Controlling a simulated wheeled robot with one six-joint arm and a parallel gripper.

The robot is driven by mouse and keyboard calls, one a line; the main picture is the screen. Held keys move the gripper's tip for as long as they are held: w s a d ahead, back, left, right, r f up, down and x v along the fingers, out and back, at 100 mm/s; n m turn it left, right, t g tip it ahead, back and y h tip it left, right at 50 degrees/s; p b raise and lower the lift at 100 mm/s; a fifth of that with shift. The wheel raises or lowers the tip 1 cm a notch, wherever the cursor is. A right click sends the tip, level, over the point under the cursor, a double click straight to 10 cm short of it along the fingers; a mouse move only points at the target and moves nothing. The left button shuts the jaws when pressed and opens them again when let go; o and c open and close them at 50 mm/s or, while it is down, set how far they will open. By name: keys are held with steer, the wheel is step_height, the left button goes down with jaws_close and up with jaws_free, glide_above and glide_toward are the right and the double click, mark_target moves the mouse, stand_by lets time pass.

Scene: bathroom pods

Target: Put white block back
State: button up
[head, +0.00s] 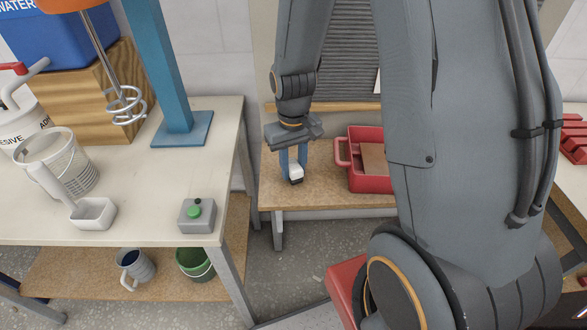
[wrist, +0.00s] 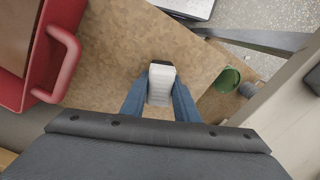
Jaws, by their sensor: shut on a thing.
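The white block (head: 296,172) is small, with a dark end, and sits between the blue fingers of my gripper (head: 293,165) in the head view. In the wrist view, the white block (wrist: 161,86) is held between the two blue fingers of my gripper (wrist: 160,100). My gripper is shut on it. The block is over the low wooden bench (head: 320,192), near the bench's left end. I cannot tell whether it touches the bench top.
A red crate (head: 370,184) with a handle stands on the bench to the right of my gripper. At left, a pale table (head: 140,215) bears a white scoop (head: 92,213), a grey box with a green button (head: 197,216) and a blue post (head: 165,70).

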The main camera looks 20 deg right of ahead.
mark_target(293, 164)
steer(key=shift+f, duration=0.5)
steer(key=o, duration=1.1)
steer(key=shift+f, duration=0.1)
step_height(293, 164, up, 12)
steer(key=shift+f+b, duration=0.1)
steer(key=shift+b, duration=0.7)
steer(key=shift+m+t, duration=0.4)
steer(key=shift+m, duration=0.1)
steer(key=s, duration=0.3)
steer(key=s+f, duration=0.1)
steer(key=s, duration=0.5)
steer(key=shift+s+f, duration=0.2)
